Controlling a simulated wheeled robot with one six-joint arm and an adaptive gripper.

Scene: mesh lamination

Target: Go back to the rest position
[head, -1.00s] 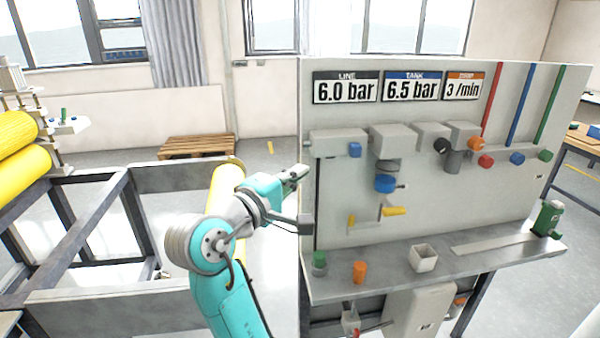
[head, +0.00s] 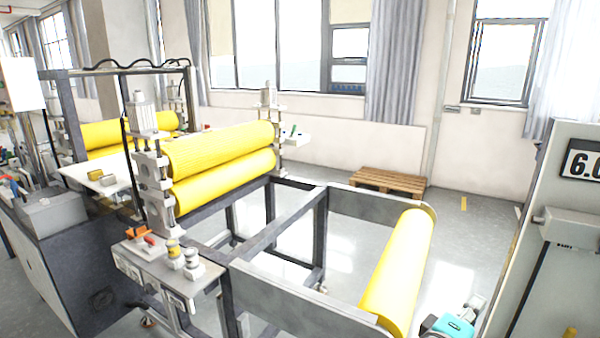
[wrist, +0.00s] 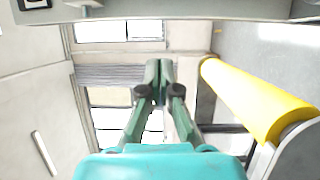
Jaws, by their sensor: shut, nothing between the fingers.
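My gripper (wrist: 158,82) is in the middle of the wrist view. Its two dark green fingers are together and hold nothing. In the head view only a small teal and grey part of my arm shows at the lower right edge, and the fingertips cannot be made out there. The gripper is clear of any object, with the yellow roller (wrist: 260,98) to its right in the wrist view.
The laminating machine's yellow rollers (head: 222,160) stand at left of centre. A single yellow roller (head: 400,268) lies on the frame near my arm. The grey panel (head: 540,240) is at the right edge. A wooden pallet (head: 388,181) lies by the wall.

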